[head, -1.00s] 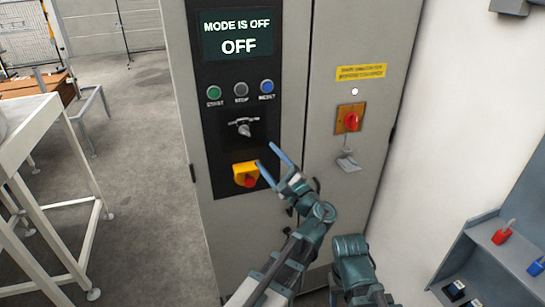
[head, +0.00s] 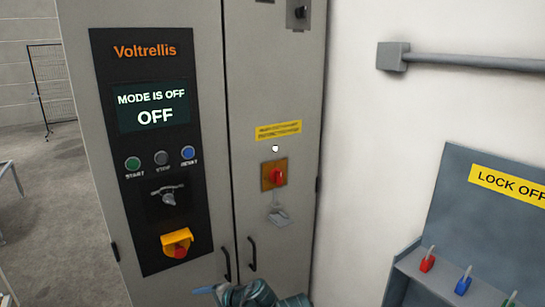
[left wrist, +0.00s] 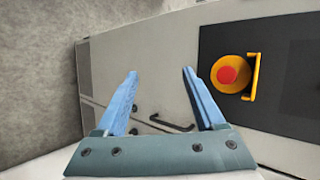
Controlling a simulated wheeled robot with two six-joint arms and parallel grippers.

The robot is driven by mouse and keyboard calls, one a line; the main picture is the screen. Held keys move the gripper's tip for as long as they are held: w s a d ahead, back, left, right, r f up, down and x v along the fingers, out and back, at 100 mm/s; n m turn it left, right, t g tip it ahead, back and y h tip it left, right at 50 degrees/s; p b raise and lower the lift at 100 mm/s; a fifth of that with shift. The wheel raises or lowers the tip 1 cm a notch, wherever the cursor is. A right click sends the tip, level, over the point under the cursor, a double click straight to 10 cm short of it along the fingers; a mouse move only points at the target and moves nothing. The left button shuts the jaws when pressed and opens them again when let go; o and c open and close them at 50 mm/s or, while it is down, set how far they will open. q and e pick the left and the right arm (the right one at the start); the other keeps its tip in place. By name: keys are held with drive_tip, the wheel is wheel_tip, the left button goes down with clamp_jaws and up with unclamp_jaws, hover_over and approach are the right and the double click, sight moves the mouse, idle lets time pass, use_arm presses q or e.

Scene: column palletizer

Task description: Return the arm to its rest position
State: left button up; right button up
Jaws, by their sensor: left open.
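My left gripper (left wrist: 160,80) is open and empty in the left wrist view, its two blue fingers apart. It is in front of the grey cabinet (head: 265,90), with the cabinet's handles behind the fingers. In the head view only part of this gripper (head: 208,290) shows at the bottom edge, below the red emergency stop button (head: 180,252). The button in its yellow surround also shows right of the fingers in the left wrist view (left wrist: 228,76), apart from them. My right gripper does not show.
The cabinet's black panel has a screen (head: 153,107) reading "MODE IS OFF OFF" and a selector switch (head: 168,196). A red rotary switch (head: 275,176) is on the right door. A lock-off board (head: 470,225) with padlocks stands right. Open floor (head: 45,215) lies left.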

use_arm(q)
drive_tip(key=s+d+f+n+g+h, duration=0.3)
drive_tip(key=s+d+f+g+h, duration=0.2)
drive_tip(key=s+d+f+h, duration=0.3)
drive_tip(key=s+d+f, duration=0.1)
drive_tip(key=s+d, duration=0.3)
drive_tip(key=d, duration=0.1)
drive_tip(key=shift+s+d+f+n+h, duration=0.2)
drive_tip(key=shift+d+n+h, duration=0.1)
drive_tip(key=shift+n, duration=0.1)
